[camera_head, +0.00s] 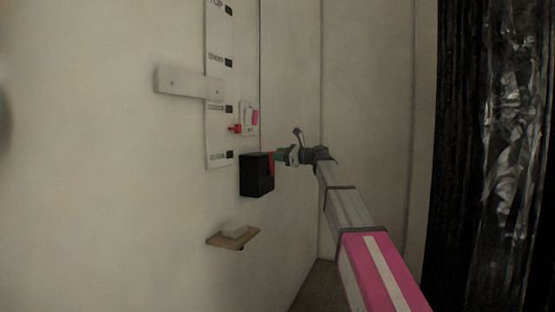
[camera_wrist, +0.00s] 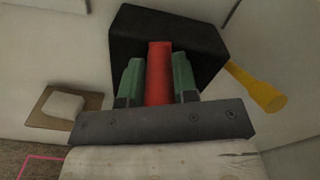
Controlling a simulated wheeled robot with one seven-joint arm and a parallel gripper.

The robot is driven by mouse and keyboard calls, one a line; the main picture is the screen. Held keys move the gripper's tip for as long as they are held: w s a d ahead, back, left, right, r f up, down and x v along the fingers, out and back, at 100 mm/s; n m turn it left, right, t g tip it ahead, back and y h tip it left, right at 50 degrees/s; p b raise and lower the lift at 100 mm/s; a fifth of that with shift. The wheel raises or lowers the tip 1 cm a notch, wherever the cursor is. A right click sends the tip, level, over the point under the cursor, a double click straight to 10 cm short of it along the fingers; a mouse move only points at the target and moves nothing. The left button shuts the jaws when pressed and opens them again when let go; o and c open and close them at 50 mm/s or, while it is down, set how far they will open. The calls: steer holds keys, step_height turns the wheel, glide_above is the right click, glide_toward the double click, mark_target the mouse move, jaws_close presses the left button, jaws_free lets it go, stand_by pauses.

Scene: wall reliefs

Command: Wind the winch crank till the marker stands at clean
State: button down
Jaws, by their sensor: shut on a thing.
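The winch is a black box (camera_head: 257,178) on the left wall; it also fills the upper middle of the wrist view (camera_wrist: 205,32). A red crank grip (camera_wrist: 159,75) stands out from it, and in the head view it is a small red piece (camera_head: 271,163). My gripper (camera_wrist: 160,82) has its green fingers on either side of the red grip, shut on it. A white scale board (camera_head: 217,135) carries several black marks with labels, mostly too small to read; the top one reads TOP. A red marker (camera_head: 236,128) stands between the lowest two marks.
A pale bar (camera_head: 187,82) crosses the scale board. A small plate with a pink piece (camera_head: 255,117) is right of the marker. A wooden shelf (camera_head: 217,241) with a white block (camera_head: 235,229) is below the box. A yellow handle-like piece (camera_wrist: 257,88) shows beside the box.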

steer(key=shift+w+d+m, duration=0.3)
steer(key=shift+w+m, duration=0.4)
steer(key=shift+m, duration=0.35)
steer(key=shift+w+d+m, duration=0.25)
steer(key=shift+w+m, duration=0.45)
steer(key=shift+m, duration=0.35)
steer(key=c, duration=0.9)
jaws_free()
steer(key=v, duration=1)
steer(key=shift+s+d+r, duration=0.1)
steer(key=shift+s+d, duration=0.05)
steer(key=shift+d, duration=0.25)
